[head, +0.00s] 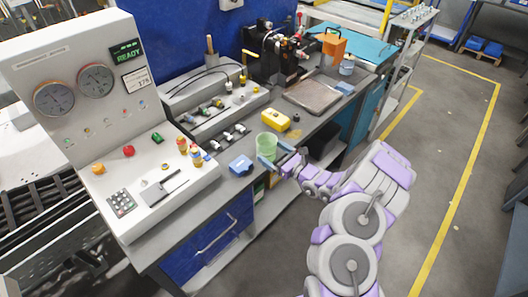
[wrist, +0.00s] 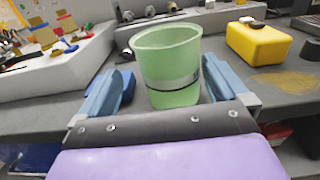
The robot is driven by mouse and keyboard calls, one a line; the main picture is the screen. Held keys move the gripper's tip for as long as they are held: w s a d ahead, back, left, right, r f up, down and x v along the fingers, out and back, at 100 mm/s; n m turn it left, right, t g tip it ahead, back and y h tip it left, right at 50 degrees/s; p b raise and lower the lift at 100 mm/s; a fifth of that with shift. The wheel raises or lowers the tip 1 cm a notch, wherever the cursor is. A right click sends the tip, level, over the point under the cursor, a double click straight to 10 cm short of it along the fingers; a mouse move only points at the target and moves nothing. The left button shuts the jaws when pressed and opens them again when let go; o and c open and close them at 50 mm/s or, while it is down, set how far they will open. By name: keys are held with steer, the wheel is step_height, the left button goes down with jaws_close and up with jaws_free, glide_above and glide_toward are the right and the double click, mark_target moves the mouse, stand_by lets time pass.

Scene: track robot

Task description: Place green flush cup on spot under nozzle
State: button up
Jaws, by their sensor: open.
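The green cup (head: 266,144) stands upright near the front edge of the grey bench. It is translucent green with a pale band and a thin dark line, and shows large in the wrist view (wrist: 168,68). My gripper (head: 268,158) is open, with its blue fingers on either side of the cup's lower part. In the wrist view there seems to be a gap between the cup and each finger. A black machine with hoses and fittings (head: 275,48) stands at the back of the bench. I cannot clearly make out a nozzle or the spot under it.
A yellowish patch (wrist: 282,79) marks the bench to the right. A control panel (head: 100,85) stands left; a metal tray (head: 313,94) lies farther back.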

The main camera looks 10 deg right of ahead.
mark_target(260, 142)
steer(key=w, duration=0.1)
steer(key=w+b, duration=0.1)
steer(key=w, duration=0.1)
steer(key=shift+w+a+f+b, duration=0.15)
steer(key=shift+w+a+b, duration=0.15)
steer(key=shift+w+a, duration=0.2)
steer(key=shift+w, duration=0.1)
steer(key=shift+w+a, duration=0.1)
steer(key=shift+a, duration=0.55)
steer(key=shift+c, duration=1.1)
steer(key=shift+d, duration=0.5)
steer(key=c, duration=0.6)
steer(key=shift+a, duration=0.1)
steer(key=shift+c, duration=0.9)
steer(key=shift+a, duration=0.3)
steer(key=shift+c, duration=0.3)
